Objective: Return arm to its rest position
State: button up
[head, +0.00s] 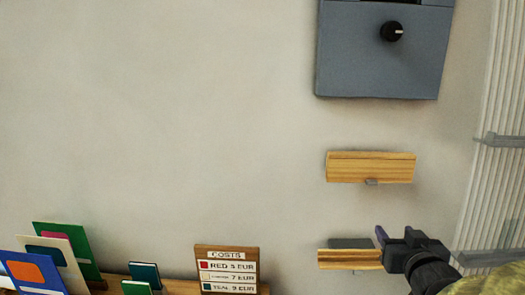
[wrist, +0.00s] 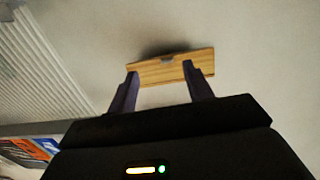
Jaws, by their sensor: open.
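My gripper (head: 382,246) is at the lower right of the head view, beside the right end of the lower wooden ledge (head: 335,259). One dark purple finger shows there; the other is hard to make out. In the wrist view, both fingers of my gripper (wrist: 160,71) are spread apart with nothing held between them. A wooden ledge (wrist: 160,73) with a small grey tab shows beyond the fingertips; I cannot tell which ledge it is or whether the fingers touch it.
An upper wooden ledge (head: 370,167) and a grey box with a black knob (head: 380,60) are on the wall. A white ribbed panel (head: 497,110) stands at right. Coloured cards (head: 65,240) and a costs sign (head: 227,254) stand at lower left. The wall's middle is bare.

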jog(key=a+f+g, duration=0.6)
jog(key=f, duration=0.6)
jog(key=s+a+f+n+g+y, duration=0.1)
jog(key=s+a+f+g+y, duration=0.1)
jog(key=s+a+f+g, duration=0.5)
jog(key=shift+s+a+f+n, duration=0.3)
jog(key=shift+s+a+f, duration=0.15)
jog(key=shift+s+a, duration=0.7)
jog(key=shift+w+a, duration=0.15)
